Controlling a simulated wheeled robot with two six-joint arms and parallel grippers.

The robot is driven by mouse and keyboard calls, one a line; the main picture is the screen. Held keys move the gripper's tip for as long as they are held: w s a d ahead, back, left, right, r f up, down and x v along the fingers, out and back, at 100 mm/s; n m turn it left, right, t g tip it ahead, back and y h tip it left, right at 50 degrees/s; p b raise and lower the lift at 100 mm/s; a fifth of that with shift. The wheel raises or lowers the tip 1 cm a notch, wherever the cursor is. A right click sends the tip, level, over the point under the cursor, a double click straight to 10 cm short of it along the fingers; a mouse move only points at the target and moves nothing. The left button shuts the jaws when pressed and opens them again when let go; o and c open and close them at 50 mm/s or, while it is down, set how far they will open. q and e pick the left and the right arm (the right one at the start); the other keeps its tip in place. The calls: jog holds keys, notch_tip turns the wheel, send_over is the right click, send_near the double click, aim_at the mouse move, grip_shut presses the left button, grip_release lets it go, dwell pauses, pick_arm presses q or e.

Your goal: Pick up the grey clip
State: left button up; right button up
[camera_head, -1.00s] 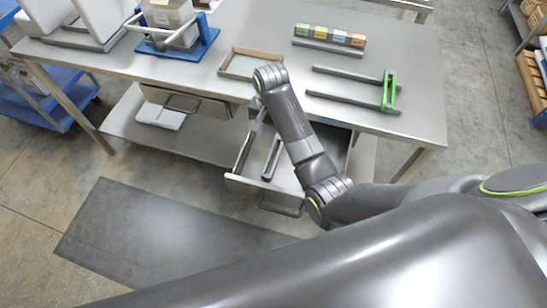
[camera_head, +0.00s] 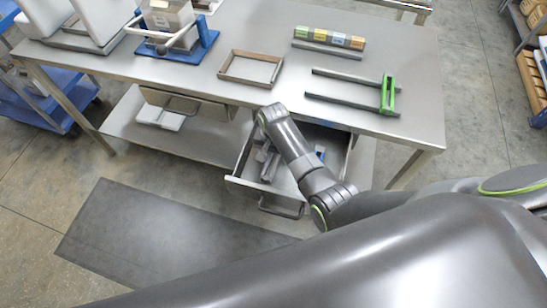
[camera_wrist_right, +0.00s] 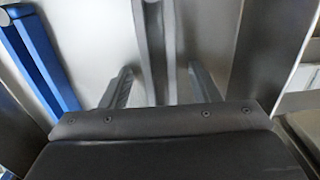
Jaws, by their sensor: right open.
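The grey clip (camera_wrist_right: 154,50) is a long, narrow grey piece lying in the open drawer (camera_head: 262,190). In the right wrist view it runs up from between my fingers to the top edge. My right gripper (camera_wrist_right: 162,88) is open, with one finger on each side of the clip and gaps between. In the head view my right gripper (camera_head: 267,165) is down inside the drawer's left part and largely hides the clip. Whether the fingers reach down beside it or stay above it I cannot tell. My left gripper is not in view.
A blue piece (camera_wrist_right: 40,60) lies in the drawer, to the clip's left in the wrist view. Drawer walls surround the gripper closely. The worktop (camera_head: 215,95) overhangs behind, with a wooden frame (camera_head: 232,78), a green-ended rack (camera_head: 388,95) and a strip of coloured blocks (camera_head: 329,38).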

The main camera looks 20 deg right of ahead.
jog(key=shift+c, duration=0.2)
jog(key=c, duration=1)
jog(key=shift+r, duration=0.1)
notch_tip(320, 180, up, 10)
